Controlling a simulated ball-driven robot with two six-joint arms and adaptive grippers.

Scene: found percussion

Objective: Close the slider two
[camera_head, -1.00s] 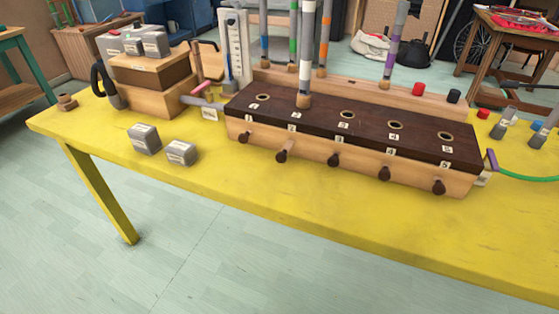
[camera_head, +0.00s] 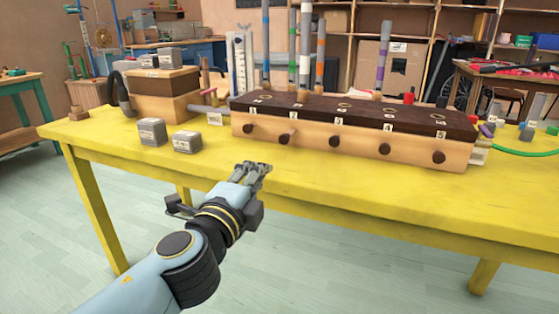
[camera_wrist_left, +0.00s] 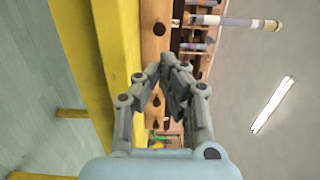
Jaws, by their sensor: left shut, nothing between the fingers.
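A long wooden box (camera_head: 310,137) with a dark numbered top (camera_head: 370,114) stands on the yellow table. Round dark knobs line its front. The knob of slider two (camera_head: 286,134), below label 2, stands out on a lighter stem, further than the others. My left gripper (camera_head: 258,167) is shut and empty, in front of the table's near edge and apart from the box. In the left wrist view its fingertips (camera_wrist_left: 170,62) meet, with the box front and several knobs beyond. My right gripper is not in view.
Two grey weights (camera_head: 151,132) (camera_head: 186,142) lie left of the box. A wooden bellows-like block (camera_head: 165,82) stands behind them. Colored tubes (camera_head: 306,45) rise behind the box. The yellow table top (camera_head: 330,185) is bare in front of the box.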

